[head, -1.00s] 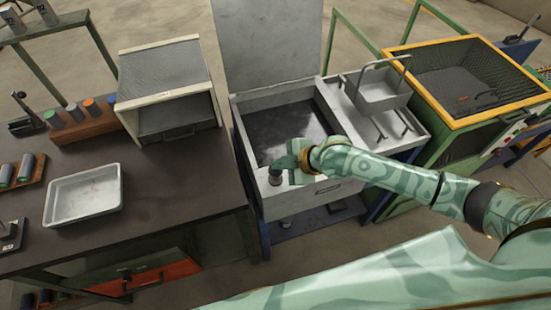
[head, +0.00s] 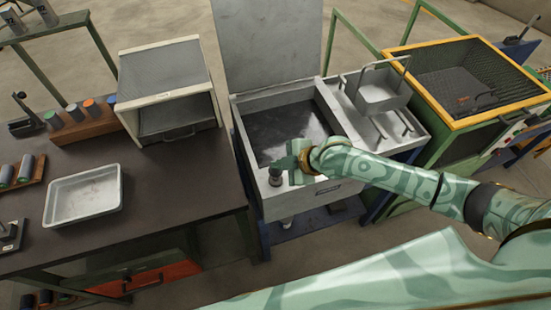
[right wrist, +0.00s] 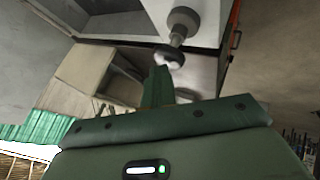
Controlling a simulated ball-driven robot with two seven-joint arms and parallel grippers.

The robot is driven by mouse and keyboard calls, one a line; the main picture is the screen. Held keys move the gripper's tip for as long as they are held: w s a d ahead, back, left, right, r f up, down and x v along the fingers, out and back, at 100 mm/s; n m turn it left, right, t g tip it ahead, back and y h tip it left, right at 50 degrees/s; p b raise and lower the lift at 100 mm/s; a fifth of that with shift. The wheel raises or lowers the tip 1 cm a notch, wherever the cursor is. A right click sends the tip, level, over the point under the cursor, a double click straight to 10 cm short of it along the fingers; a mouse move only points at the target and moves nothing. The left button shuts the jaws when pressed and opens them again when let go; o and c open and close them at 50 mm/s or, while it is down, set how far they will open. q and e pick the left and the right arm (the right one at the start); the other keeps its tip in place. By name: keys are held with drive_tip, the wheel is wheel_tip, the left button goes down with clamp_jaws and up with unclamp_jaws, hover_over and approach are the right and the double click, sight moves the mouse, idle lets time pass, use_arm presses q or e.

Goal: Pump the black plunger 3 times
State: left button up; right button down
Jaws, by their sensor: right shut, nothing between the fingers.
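The black plunger (head: 275,175) stands at the front left corner of the grey tank, on its rim. In the right wrist view the plunger (right wrist: 183,22) shows near the top as a dark round knob on a pale stem with a dark ring. My right gripper (head: 285,164) is shut and empty. In the head view it is close beside and above the plunger and partly overlaps it; whether they touch is unclear. In the right wrist view the shut fingers (right wrist: 158,88) point up towards the ring. My left gripper is not in view.
The tank (head: 240,135) holds dark liquid and has a raised lid (head: 265,45). A wire-handled basket (head: 382,93) stands to its right, beside a yellow-framed mesh bin (head: 440,112). On the left, a dark bench (head: 180,190) carries a metal tray (head: 50,205) and a box-like cabinet (head: 165,99).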

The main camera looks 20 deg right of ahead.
drive_tip(key=shift+f, duration=0.25)
idle(0.4)
drive_tip(key=shift+f, duration=0.15)
drive_tip(key=shift+s+f, duration=0.2)
drive_tip(key=shift+d, duration=0.1)
drive_tip(key=shift+r, duration=0.1)
idle(0.5)
